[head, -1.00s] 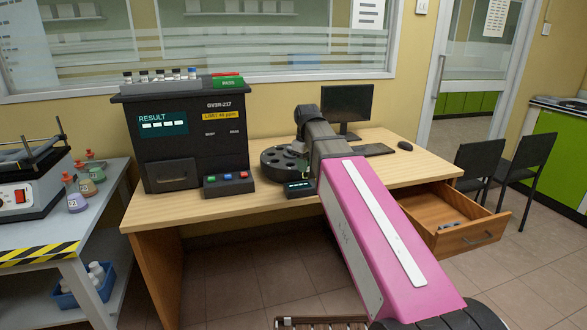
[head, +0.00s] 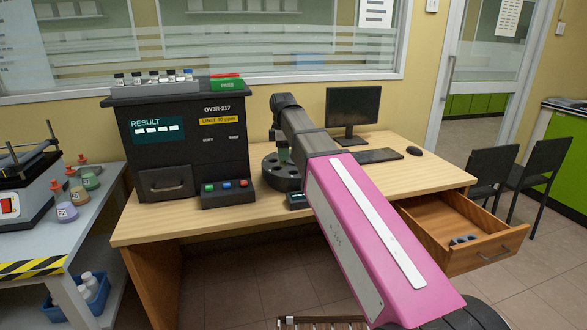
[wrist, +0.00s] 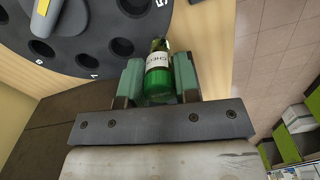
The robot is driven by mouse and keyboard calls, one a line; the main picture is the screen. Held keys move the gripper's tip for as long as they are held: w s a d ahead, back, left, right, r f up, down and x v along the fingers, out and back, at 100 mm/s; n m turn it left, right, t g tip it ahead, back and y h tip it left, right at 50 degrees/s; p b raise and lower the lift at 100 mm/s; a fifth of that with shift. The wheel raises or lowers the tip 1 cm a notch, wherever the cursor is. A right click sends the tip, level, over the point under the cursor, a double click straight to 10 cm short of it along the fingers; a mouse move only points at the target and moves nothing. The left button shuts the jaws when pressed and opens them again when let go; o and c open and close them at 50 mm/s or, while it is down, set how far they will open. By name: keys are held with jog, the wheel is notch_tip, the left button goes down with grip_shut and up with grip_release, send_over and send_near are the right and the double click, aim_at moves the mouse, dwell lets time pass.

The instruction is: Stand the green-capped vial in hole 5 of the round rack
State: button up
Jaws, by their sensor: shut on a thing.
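The vial (wrist: 158,68) shows in the wrist view as green glass with a white label and a bright green end. My gripper (wrist: 158,82) is shut on it, with one pale green finger on each side. The round rack (head: 270,180) is dark and stands on the desk in the head view. In the wrist view, the rack (wrist: 68,48) fills the upper left, with dark empty holes and white numbers. A number that looks like 5 is at the top, beside a hole (wrist: 133,5). The vial is beside the rack's rim in that view; its height above the rack I cannot tell.
A black analyser (head: 180,150) stands left of the rack, with small vials on top. A small display (head: 296,200) sits in front of the rack. A monitor (head: 353,108) and keyboard (head: 366,156) are behind to the right. The drawer (head: 470,245) is open.

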jog(key=w+d+f, duration=0.2)
jog(key=d+f, duration=0.1)
jog(key=shift+w+d, duration=0.3)
jog(key=shift+w, duration=0.05)
jog(key=shift+f, duration=1.85)
jog(key=shift+f, duration=0.15)
jog(key=o, duration=0.9)
notch_tip(320, 180, up, 12)
jog(key=shift+r, duration=0.2)
